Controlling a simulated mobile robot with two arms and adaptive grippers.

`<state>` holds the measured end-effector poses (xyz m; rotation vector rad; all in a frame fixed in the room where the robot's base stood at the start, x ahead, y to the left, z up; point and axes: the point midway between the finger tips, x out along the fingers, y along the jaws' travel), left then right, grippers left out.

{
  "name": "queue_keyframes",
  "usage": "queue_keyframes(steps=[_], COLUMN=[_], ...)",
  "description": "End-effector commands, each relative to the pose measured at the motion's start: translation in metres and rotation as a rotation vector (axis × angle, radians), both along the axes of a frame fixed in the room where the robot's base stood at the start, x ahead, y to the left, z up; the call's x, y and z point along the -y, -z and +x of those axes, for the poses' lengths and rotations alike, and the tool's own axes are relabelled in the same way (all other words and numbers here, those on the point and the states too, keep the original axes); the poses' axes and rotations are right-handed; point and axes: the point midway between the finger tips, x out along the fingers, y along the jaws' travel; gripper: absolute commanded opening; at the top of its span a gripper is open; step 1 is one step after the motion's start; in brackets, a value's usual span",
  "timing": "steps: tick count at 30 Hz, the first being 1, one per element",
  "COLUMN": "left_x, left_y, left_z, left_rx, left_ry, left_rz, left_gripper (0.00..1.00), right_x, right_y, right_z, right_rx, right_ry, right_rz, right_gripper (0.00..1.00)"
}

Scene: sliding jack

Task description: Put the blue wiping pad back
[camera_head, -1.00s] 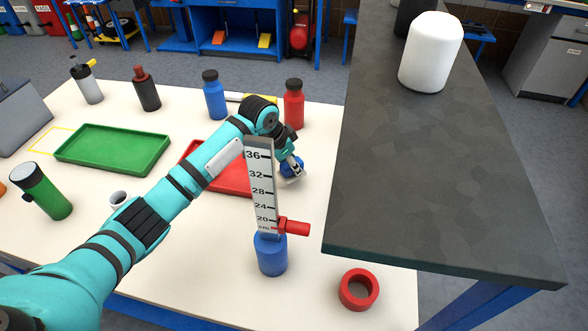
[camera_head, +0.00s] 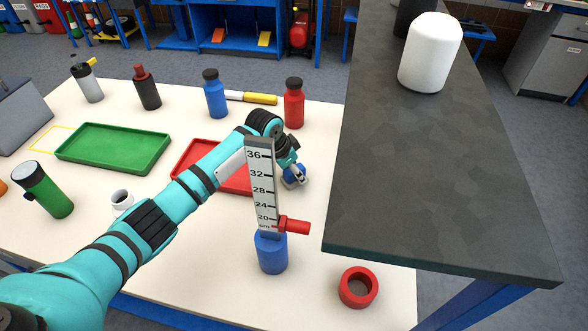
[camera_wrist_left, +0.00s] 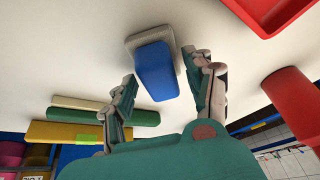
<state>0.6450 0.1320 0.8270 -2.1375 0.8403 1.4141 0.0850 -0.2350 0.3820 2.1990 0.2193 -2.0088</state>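The blue wiping pad (camera_wrist_left: 155,71), a blue block on a pale grey base (camera_wrist_left: 141,37), lies on the white table in the left wrist view. In the head view only a small blue part of it (camera_head: 298,170) shows beside my gripper. My left gripper (camera_wrist_left: 166,92) is open. Its fingers are on either side of the blue block's near end, with a clear gap at the left finger and a smaller one at the right. It also shows in the head view (camera_head: 293,181), low over the table right of the red tray. My right gripper is not in view.
A red tray (camera_head: 184,170), a green tray (camera_head: 115,156), a red bottle (camera_head: 294,104) and a blue bottle (camera_head: 215,98) stand around my arm. A measuring post (camera_head: 262,205) with a blue base stands in front. A dark raised counter (camera_head: 440,190) borders the right.

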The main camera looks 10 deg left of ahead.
Motion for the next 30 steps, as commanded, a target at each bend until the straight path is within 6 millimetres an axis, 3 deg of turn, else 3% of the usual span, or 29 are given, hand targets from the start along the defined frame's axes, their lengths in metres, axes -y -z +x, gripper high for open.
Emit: queue_keyframes(steps=[11, 24, 30], left_x=[-0.001, -0.023, -0.028], left_y=[-0.008, -0.088, -0.110], left_z=[-0.001, -0.026, -0.033], left_rx=[0.002, 0.003, 0.001], left_ry=[0.000, 0.001, 0.000], left_rz=[-0.001, 0.001, -0.001], left_gripper=[0.56, 0.56, 0.56], right_x=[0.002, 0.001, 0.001], right_y=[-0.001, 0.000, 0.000], right_z=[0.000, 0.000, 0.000], right_rx=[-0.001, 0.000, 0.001], right_ry=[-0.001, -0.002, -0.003], right_rz=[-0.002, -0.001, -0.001], right_gripper=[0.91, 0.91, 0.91])
